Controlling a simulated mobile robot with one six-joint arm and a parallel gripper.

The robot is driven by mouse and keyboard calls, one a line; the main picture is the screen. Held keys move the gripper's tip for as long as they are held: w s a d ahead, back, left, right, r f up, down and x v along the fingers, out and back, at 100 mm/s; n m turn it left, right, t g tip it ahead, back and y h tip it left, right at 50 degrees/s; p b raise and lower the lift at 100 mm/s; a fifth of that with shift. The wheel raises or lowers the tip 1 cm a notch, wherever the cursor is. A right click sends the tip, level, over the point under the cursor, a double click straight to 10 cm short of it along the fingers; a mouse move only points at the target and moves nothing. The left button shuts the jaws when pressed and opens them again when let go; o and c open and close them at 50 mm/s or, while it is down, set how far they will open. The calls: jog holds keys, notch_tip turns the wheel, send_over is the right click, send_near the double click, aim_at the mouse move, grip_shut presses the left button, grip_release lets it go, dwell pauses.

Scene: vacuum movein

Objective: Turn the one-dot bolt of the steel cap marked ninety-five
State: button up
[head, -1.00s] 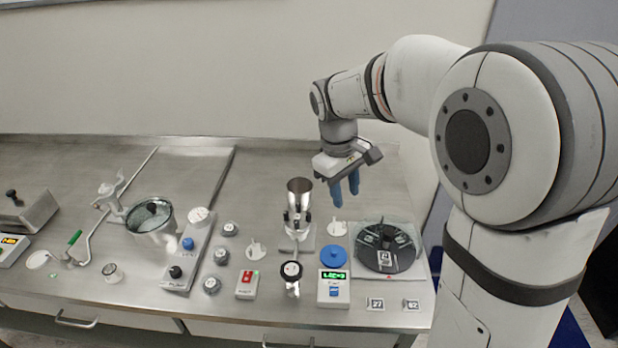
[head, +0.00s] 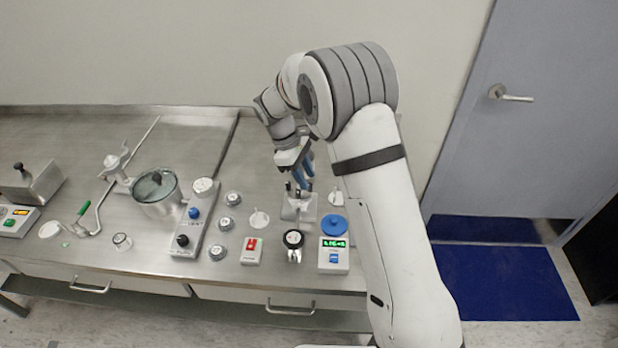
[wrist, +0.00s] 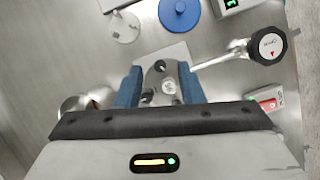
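My gripper (wrist: 161,88) points down with its two blue fingers apart. In the wrist view, a steel fitting with a round bolt-like head (wrist: 169,87) shows between the fingers; I cannot tell whether they touch it. In the head view, my gripper (head: 303,172) is over the small steel stand (head: 298,207) at the right of the bench. Several small round steel pieces stand left of it, such as one at the back (head: 233,199) and one in front (head: 218,252). No marking ninety-five or dot can be read, so I cannot tell which is the named cap.
A scale with a blue pan (head: 334,226) and a red-switch box (head: 252,251) stand nearby. A glass-lidded pot (head: 157,190) is farther left. My arm hides the bench's right end.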

jog(key=shift+x, duration=0.95)
jog(key=shift+c, duration=0.3)
grip_shut()
